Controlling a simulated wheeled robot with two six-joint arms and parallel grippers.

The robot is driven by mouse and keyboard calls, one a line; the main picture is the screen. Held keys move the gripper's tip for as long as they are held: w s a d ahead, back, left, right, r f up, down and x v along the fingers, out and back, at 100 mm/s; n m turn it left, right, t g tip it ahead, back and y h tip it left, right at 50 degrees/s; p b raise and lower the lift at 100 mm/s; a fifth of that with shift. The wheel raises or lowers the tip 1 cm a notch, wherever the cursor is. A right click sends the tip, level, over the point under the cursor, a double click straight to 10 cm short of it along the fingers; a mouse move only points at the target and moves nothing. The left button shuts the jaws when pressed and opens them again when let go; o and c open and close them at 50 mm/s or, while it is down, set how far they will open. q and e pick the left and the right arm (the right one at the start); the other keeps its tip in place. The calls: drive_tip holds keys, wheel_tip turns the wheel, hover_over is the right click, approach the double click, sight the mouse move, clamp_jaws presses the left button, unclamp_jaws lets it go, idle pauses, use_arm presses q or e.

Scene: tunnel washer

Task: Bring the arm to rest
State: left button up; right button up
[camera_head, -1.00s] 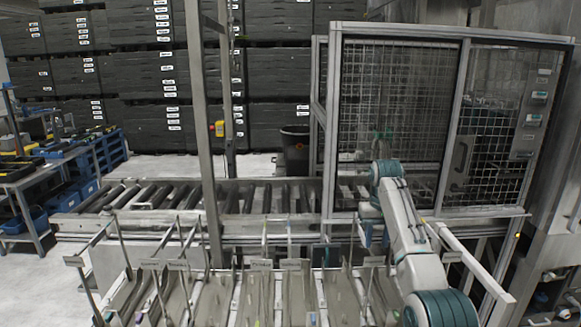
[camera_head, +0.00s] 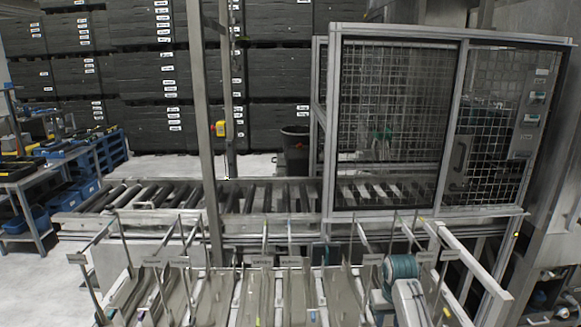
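My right arm (camera_head: 404,285) shows at the lower right, low over the right end of the sorting rack. Only a teal joint and a pale link are in view. Its gripper is not visible. My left arm and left gripper are out of view.
A rack of several labelled grey chutes (camera_head: 265,295) spans the front. Behind it runs a roller conveyor (camera_head: 262,197), leading into a mesh-fenced cage (camera_head: 400,120) at the right. A dark bin (camera_head: 295,150) stands behind the conveyor. A metal post (camera_head: 205,130) rises in front of the conveyor.

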drive_tip(key=s+d+f+t, duration=0.1)
drive_tip(key=s+f, duration=0.4)
drive_tip(key=s, duration=0.6)
drive_tip(key=s+f, duration=0.5)
drive_tip(key=s, duration=0.6)
drive_tip(key=s+r+n+t, duration=0.1)
drive_tip(key=s+r, duration=0.2)
drive_tip(key=s, duration=0.7)
drive_tip(key=s+r+t, duration=0.1)
drive_tip(key=s+r, duration=0.2)
drive_tip(key=s, duration=0.7)
wheel_tip(320, 180, down, 40)
drive_tip(key=d+f+g+b, duration=0.1)
drive_tip(key=d+g+b, duration=0.15)
drive_tip(key=b, duration=0.55)
drive_tip(key=s+f+b, duration=0.3)
drive_tip(key=s+f, duration=0.6)
drive_tip(key=f, duration=0.2)
drive_tip(key=s+d+f+b, duration=0.1)
drive_tip(key=s+f+b, duration=0.2)
drive_tip(key=s+f, duration=0.6)
wheel_tip(320, 180, down, 3)
drive_tip(key=shift+s+f+m, duration=0.1)
drive_tip(key=shift+s+m, duration=0.2)
drive_tip(key=shift+s, duration=0.1)
drive_tip(key=shift+d+g, duration=0.1)
drive_tip(key=shift+g, duration=0.15)
